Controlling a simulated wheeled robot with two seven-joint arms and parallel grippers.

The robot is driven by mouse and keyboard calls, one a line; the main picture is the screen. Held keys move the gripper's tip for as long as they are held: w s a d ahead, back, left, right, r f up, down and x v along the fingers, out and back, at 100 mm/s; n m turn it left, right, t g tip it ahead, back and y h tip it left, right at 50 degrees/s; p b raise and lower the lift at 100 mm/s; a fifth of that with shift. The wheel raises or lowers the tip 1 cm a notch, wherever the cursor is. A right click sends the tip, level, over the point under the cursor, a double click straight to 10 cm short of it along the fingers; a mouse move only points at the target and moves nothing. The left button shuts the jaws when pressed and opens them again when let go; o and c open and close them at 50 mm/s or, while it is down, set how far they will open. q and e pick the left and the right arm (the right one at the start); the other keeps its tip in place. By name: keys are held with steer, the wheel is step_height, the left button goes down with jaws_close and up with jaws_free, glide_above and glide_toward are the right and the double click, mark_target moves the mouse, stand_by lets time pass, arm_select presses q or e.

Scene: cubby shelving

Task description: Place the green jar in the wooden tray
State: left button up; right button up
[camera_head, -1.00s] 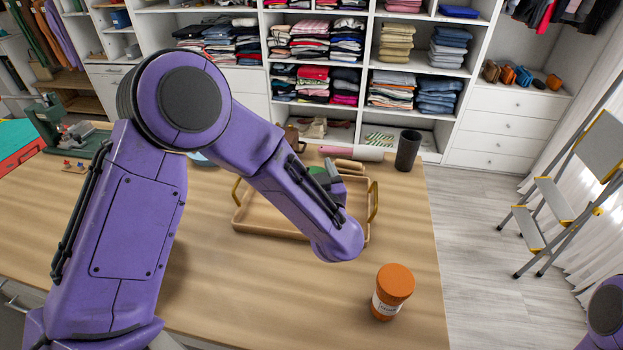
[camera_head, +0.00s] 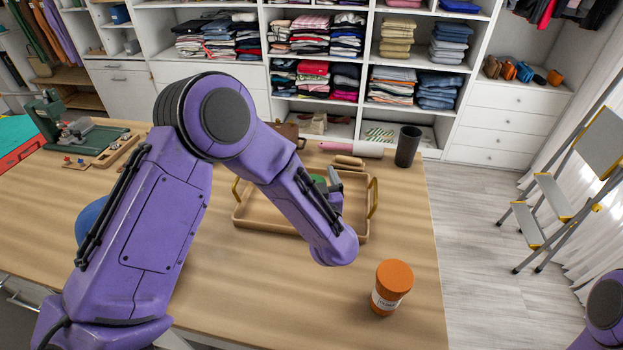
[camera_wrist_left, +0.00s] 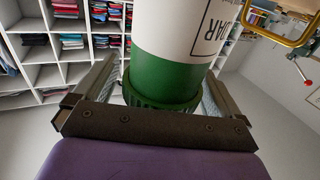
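The green jar, white with a green lid, fills the upper middle of the left wrist view (camera_wrist_left: 165,75). Its lid sits between the two fingers of my left gripper (camera_wrist_left: 160,95), which look closed on it. In the head view only a bit of green (camera_head: 319,181) shows behind my left forearm, over the wooden tray (camera_head: 268,231). My left gripper is mostly hidden there. I cannot tell whether the jar touches the tray floor. The tray has two yellow handles and stands at the table's far side. My right gripper is out of view.
An orange-lidded jar (camera_head: 391,287) stands at the table's front right. A green machine (camera_head: 60,125) is at the left. A step ladder (camera_head: 560,205) stands right of the table.

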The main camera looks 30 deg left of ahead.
arm_select(q)
steer(key=shift+r, duration=0.15)
steer(key=b+v, duration=0.3)
steer(key=v, duration=0.9)
